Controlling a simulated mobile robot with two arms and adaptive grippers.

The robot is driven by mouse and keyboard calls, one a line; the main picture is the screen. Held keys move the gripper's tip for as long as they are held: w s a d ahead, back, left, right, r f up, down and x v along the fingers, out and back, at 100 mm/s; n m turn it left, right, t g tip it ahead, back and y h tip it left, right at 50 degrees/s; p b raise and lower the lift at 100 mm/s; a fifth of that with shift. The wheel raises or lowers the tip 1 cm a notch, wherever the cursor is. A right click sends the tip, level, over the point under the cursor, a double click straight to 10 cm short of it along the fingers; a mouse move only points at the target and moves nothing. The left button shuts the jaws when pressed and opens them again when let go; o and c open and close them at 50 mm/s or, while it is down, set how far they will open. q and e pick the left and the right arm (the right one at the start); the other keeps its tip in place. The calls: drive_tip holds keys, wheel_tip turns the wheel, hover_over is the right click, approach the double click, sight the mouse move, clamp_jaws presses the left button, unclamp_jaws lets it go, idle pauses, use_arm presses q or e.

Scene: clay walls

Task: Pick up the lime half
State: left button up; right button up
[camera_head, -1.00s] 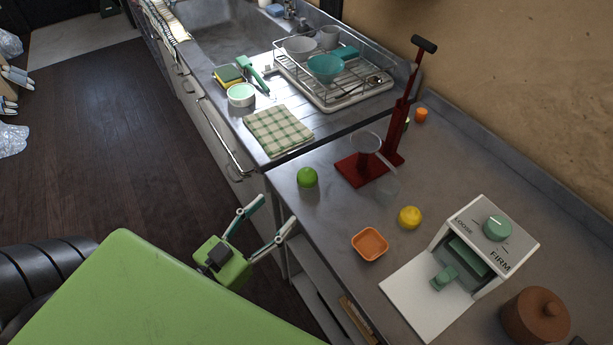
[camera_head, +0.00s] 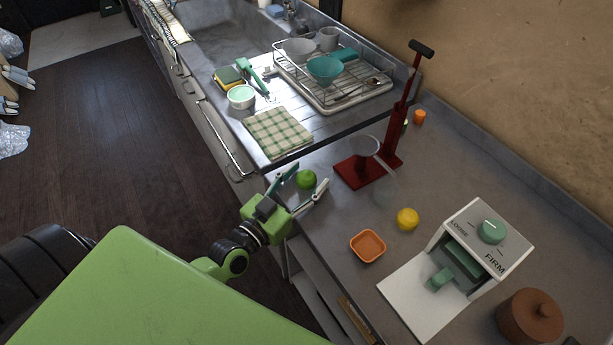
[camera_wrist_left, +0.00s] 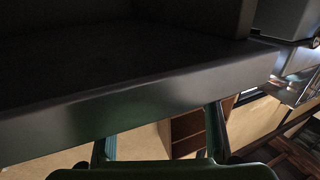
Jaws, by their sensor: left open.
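A green, dome-like lime (camera_head: 306,179) rests on the grey counter near its front left edge. I cannot tell from here whether its cut face is down. My left gripper (camera_head: 312,173) is open, its two fingers pointing at the lime and lying to either side of it in the head view. I cannot tell how high the fingers are or whether they touch it. In the left wrist view the fingers (camera_wrist_left: 160,142) are apart with nothing between them, and the lime does not show. My right gripper is not in view.
A dark red press (camera_head: 360,170) stands behind the lime. A yellow fruit (camera_head: 407,219), an orange dish (camera_head: 368,246), a white slicer-like device (camera_head: 470,245) and a brown lidded pot (camera_head: 530,318) are to the right. A checked cloth (camera_head: 278,132) lies behind left. The counter's front edge is close.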

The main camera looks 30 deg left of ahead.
use_arm(q)
drive_tip(key=shift+w, duration=0.2)
drive_tip(key=c, duration=1.2)
